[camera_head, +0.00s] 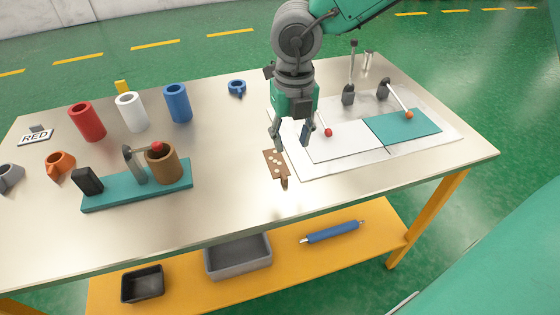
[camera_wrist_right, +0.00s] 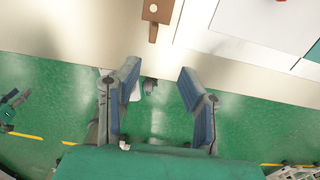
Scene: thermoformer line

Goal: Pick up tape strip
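My right gripper (camera_head: 290,143) hangs over the middle of the table, fingers apart and nothing between them. It is also open and empty in the wrist view (camera_wrist_right: 160,68). Just below its fingertips in the head view lies a small brown strip-like piece (camera_head: 271,155) with several pale dots and a narrow end toward the front. Its narrow end shows at the top of the wrist view (camera_wrist_right: 153,32). I cannot tell whether this piece is the tape strip; no other clear tape strip shows. My left gripper is not in view.
Right of the gripper is a pale fixture with a white sheet (camera_head: 345,143), a teal sheet (camera_head: 385,130) and upright levers. At left stand red (camera_head: 87,122), white (camera_head: 131,112) and blue (camera_head: 178,104) cylinders and a teal stand (camera_head: 110,199) holding a brown cup (camera_head: 163,168). The front middle is clear.

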